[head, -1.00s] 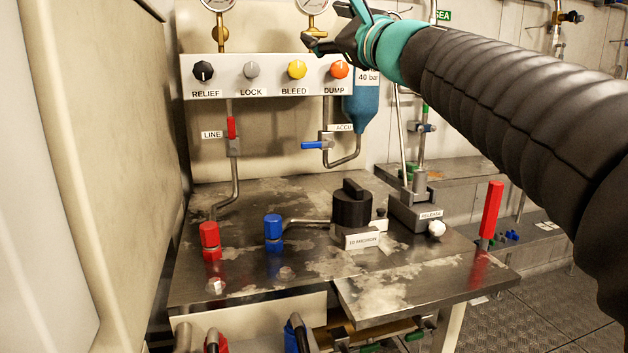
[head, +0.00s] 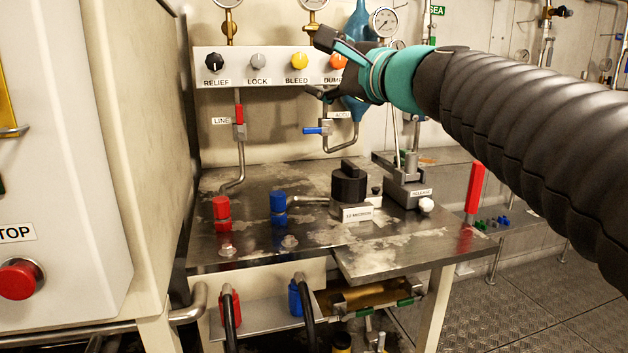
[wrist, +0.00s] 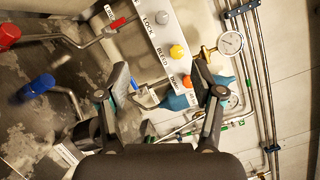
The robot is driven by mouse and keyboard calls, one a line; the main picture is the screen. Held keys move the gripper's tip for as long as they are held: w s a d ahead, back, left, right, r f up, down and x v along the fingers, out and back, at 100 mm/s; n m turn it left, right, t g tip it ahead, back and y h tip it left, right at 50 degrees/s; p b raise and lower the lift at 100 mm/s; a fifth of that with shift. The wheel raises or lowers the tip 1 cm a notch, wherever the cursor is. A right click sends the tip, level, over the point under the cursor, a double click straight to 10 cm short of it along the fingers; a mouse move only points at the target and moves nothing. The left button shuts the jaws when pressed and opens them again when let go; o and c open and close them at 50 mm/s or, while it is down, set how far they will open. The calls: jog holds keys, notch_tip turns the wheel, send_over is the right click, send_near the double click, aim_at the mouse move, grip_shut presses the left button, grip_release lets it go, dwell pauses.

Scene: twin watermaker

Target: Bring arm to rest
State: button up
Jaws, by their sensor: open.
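My gripper (head: 318,66) is open and empty in the head view, with its dark fingers pointing left in front of the right part of the knob panel. My black-sleeved arm with its teal band reaches in from the right. In the wrist view my gripper (wrist: 165,92) shows two spread fingers with nothing between them. Beyond them are the panel (wrist: 165,45) and the blue bottle (wrist: 180,102). The fingers stand apart from the surfaces, as far as I can tell. In the head view my gripper partly hides the orange DUMP knob (head: 338,61) and the blue bottle.
The metal workbench (head: 250,258) lies below my arm, with red (head: 221,208) and blue (head: 278,203) fittings, a black knob (head: 348,184) and an upright red handle (head: 475,187). A cabinet with a red stop button (head: 17,281) stands at left. Open floor (head: 520,310) shows at right.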

jog(key=s+d+f+n+g+h+b, duration=0.1)
jog(key=s+d+f+n+g+h, duration=0.2)
jog(key=s+f, duration=0.5)
jog(key=s+d+f+n+g+h, duration=0.3)
jog(key=s+d+f+n, duration=0.3)
jog(key=f, duration=1.5)
jog(key=s+d+f+n+g+h+b, duration=0.1)
jog(key=s+d+f+n+g+h, duration=0.3)
jog(key=s+f, duration=0.6)
notch_tip(320, 180, down, 6)
jog(key=d+n, duration=0.1)
jog(key=n, duration=0.1)
jog(key=shift+s+r+n+h+b, duration=0.15)
jog(key=shift+s+n+h+b, duration=0.15)
jog(key=shift+s+n, duration=0.1)
